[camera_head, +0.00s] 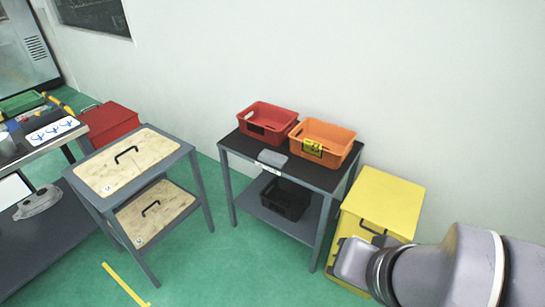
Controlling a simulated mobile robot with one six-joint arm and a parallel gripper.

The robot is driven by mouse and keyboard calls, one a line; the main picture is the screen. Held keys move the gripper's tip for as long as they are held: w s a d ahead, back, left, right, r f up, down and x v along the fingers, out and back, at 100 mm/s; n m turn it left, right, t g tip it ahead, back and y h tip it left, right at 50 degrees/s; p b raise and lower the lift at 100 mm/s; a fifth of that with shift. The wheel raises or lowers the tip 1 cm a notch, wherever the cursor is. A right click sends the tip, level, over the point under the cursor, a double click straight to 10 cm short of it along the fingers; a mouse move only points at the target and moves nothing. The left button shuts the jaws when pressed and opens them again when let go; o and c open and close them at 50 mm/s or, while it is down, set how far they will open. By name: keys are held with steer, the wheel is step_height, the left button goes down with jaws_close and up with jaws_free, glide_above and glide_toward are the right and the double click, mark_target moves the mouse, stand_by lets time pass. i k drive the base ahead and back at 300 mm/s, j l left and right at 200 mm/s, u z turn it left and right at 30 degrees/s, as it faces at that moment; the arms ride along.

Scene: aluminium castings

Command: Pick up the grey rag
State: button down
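A small flat grey piece, which looks like the folded grey rag (272,158), lies on the dark top of the middle table (238,144), at its front edge. It is in front of the red bin and the orange bin. My arm comes in from the lower right, and my gripper (374,238) is in front of the yellow cabinet. It is apart from the grey piece, to its right and lower in the picture. Its fingers are small and partly hidden, so I cannot tell whether they are open or shut.
A red bin (267,121) and an orange bin (322,143) stand on the middle table; a black bin (285,199) is on its lower shelf. A yellow cabinet (386,199) stands right of it. A wood-topped cart (128,160) stands left. Green floor (205,262) is clear in front.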

mark_target(271, 158)
steer(key=i+j, duration=0.45)
steer(key=i, duration=0.15)
steer(key=i+j, duration=0.4)
steer(key=i, duration=0.15)
steer(key=i+j, duration=0.45)
steer(key=i, duration=0.15)
steer(key=i+j, duration=0.45)
steer(key=i, duration=0.15)
